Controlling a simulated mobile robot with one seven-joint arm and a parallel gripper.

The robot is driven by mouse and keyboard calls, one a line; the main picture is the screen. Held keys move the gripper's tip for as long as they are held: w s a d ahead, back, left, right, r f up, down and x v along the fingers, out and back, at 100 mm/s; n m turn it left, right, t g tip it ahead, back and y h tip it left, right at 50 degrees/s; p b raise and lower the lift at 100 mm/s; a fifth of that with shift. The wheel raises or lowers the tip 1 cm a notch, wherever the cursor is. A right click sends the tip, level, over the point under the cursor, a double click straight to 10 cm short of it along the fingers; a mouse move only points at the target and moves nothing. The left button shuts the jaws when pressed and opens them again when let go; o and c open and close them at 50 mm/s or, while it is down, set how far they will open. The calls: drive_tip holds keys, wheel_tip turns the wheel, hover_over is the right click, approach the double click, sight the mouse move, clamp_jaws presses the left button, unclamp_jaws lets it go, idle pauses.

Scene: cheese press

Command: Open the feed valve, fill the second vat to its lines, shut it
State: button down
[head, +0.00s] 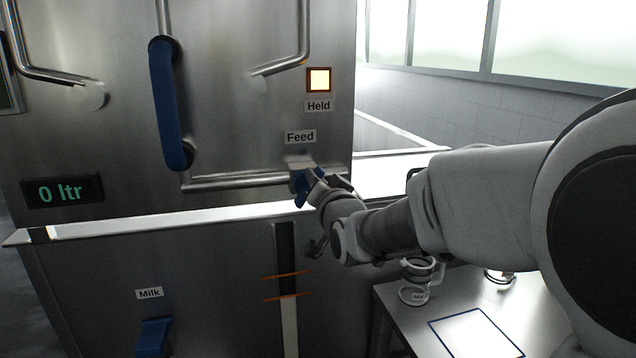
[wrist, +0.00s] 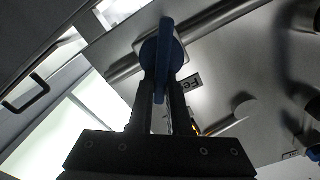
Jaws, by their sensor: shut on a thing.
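The blue feed valve handle (head: 299,186) sits under the "Feed" label (head: 300,137) on the steel panel. My gripper (head: 317,186) is at the handle and shut on it. In the wrist view the blue handle (wrist: 164,50) stands between the fingers of my gripper (wrist: 161,92). A sight glass (head: 286,245) on the lower front has two orange lines (head: 287,275). Its upper part is dark, and a pale column (head: 290,325) tops out about at the lower line. The display (head: 62,191) reads "0 ltr". A lamp (head: 319,80) above "Held" is lit.
A blue "Milk" valve handle (head: 154,337) is at lower left. A blue-sleeved pipe (head: 170,105) runs down the panel. A pale ledge (head: 150,222) crosses below the panel. A side table (head: 400,312) at lower right bears ring-shaped items and a blue-outlined area.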

drive_tip(key=c, duration=0.9)
unclamp_jaws()
drive_tip(key=shift+o, duration=0.2)
drive_tip(key=b+v, duration=0.2)
drive_tip(key=v, duration=1.5)
drive_tip(key=shift+s, duration=0.2)
drive_tip(key=shift+d+r, duration=0.1)
drive_tip(key=shift+r, duration=0.05)
